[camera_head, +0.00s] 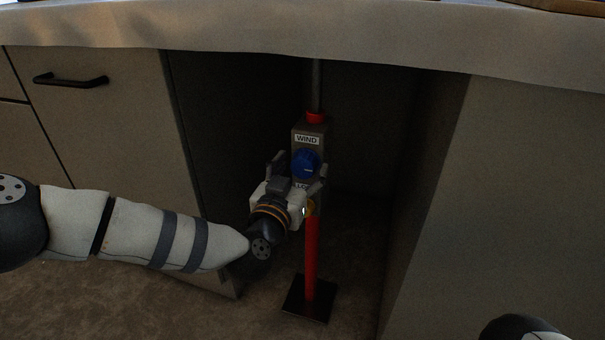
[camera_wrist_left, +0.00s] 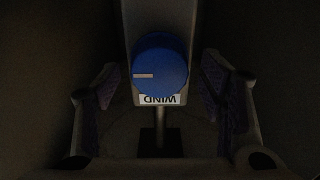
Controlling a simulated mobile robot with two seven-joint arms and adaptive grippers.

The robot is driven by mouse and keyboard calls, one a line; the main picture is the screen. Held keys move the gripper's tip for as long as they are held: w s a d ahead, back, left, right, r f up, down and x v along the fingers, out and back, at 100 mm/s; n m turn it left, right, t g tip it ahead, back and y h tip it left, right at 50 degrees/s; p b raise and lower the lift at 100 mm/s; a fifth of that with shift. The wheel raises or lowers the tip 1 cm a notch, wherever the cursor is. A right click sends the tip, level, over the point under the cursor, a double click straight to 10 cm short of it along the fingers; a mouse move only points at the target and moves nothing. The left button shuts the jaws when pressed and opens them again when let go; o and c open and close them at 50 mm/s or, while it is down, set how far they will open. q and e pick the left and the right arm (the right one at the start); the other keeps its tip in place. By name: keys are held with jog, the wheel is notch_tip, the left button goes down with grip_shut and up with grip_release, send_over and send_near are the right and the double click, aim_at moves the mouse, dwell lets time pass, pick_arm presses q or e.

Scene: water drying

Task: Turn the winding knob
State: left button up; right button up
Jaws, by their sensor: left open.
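The blue round winding knob (camera_head: 306,164) is on the front of a grey-brown box (camera_head: 310,129) under a white label reading WIND (camera_head: 307,139). The box is on an upright post inside the cabinet opening. My left gripper (camera_head: 299,168) is open in front of the knob, with its fingers to either side. In the left wrist view the knob (camera_wrist_left: 160,64) lies between the two spread fingers (camera_wrist_left: 162,92), with a gap on each side. A pale mark on the knob points left there. My right gripper is not in view.
A red post (camera_head: 311,255) runs down to a black base plate (camera_head: 309,299) on the floor. A drawer handle (camera_head: 70,80) is at left.

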pick_arm(q)
jog(key=shift+w+d, duration=0.15)
jog(key=shift+w, duration=0.3)
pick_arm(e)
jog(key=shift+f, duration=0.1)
pick_arm(q)
jog(key=c, duration=1.2)
jog(key=shift+o, duration=0.2)
jog(key=shift+r, duration=0.1)
